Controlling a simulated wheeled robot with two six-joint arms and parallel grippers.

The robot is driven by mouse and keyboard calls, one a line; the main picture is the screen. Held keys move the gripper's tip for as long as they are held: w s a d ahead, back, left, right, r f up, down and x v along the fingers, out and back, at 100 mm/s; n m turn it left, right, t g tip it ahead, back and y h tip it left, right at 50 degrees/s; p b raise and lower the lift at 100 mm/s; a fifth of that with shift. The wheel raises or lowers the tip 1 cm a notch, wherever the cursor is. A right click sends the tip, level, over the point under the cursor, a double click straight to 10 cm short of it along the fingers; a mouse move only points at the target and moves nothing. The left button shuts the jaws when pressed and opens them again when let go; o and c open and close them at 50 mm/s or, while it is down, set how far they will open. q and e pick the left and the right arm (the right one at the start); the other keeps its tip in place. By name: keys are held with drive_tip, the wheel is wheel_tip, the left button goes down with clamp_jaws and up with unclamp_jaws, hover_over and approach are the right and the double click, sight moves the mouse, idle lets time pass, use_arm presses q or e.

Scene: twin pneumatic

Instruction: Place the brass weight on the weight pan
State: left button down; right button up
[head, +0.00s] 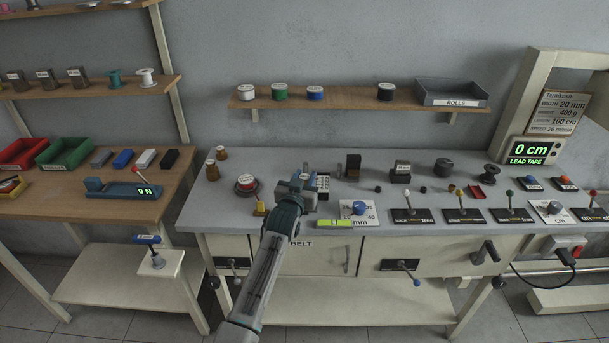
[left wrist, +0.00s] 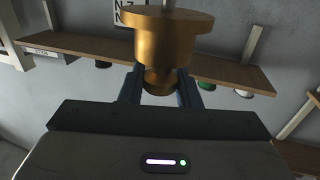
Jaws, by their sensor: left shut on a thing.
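My left gripper (head: 298,186) reaches over the bench in the head view. In the left wrist view it is shut on the brass weight (left wrist: 168,38), a turned gold-brown piece with a wide rim and a narrow neck between the fingers (left wrist: 161,88). In the head view I cannot make out the held weight behind the gripper. I cannot tell for certain which thing is the weight pan. My right gripper is not in view.
A wall shelf (head: 350,100) holds spools.

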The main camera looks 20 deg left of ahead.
use_arm(q)
drive_tip(key=shift+f, duration=0.2)
drive_tip(key=c, duration=1.1)
unclamp_jaws()
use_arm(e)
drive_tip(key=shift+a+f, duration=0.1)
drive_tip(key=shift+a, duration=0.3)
use_arm(q)
drive_tip(key=shift+r, duration=0.2)
drive_tip(key=shift+s+f, duration=0.2)
drive_tip(key=shift+s, duration=0.15)
drive_tip(key=s+b, duration=0.3)
drive_tip(key=s, duration=0.8)
drive_tip(key=shift+s+d+r, duration=0.1)
drive_tip(key=shift+s+r, duration=0.05)
drive_tip(key=shift+s, duration=0.05)
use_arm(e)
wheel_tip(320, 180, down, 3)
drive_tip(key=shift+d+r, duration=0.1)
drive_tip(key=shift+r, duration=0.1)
